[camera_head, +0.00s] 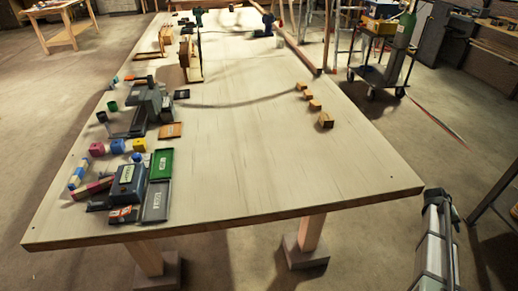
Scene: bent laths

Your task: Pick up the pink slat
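A short pink strip (92,188) lies at the left front of the long wooden table, partly hidden by a dark grey device. It is the nearest match I see to a pink slat, but it is too small to be sure. A pink-purple block (97,149) sits a little behind it. I cannot make out my gripper's fingers. A grey and black jointed part at the lower right, off the table edge, may be part of my arm.
The dark grey device (128,183) stands beside a green tray (160,164) and a grey tray (156,201). Several small wooden blocks (325,120) lie toward the right edge. A thin dark curved line (240,103) crosses mid-table. The table's (300,175) front right is clear.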

